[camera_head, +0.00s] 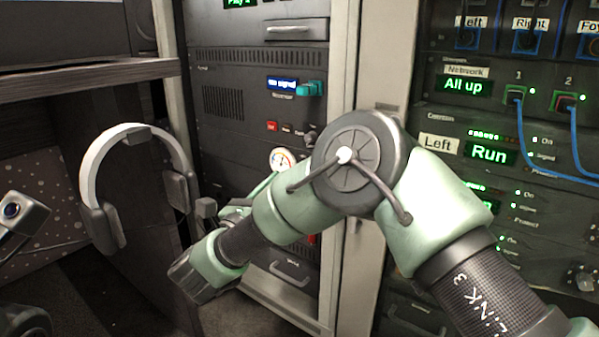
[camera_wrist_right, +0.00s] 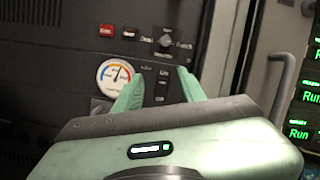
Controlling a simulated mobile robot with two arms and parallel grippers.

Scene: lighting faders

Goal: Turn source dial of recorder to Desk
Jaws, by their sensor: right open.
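The recorder (camera_wrist_right: 72,60) is a dark panel unit. In the right wrist view its dial (camera_wrist_right: 165,41) is a small dark round knob with pale lettering around it, too blurred to read which label it points at. My right gripper (camera_wrist_right: 158,84) is open, its pale green fingers apart and empty, below the dial and apart from it in the picture. A round gauge (camera_wrist_right: 115,74) is left of the fingers. In the head view the recorder (camera_head: 225,140) is partly hidden by my right arm. The left gripper's fingers do not show.
Red and dark buttons (camera_wrist_right: 106,31) sit left of the dial. A light metal frame edge (camera_wrist_right: 225,45) runs right of the recorder, with a door handle (camera_wrist_right: 283,72) beyond. White headphones (camera_head: 100,150) hang at left. A rack with blue cables (camera_head: 519,125) stands at right.

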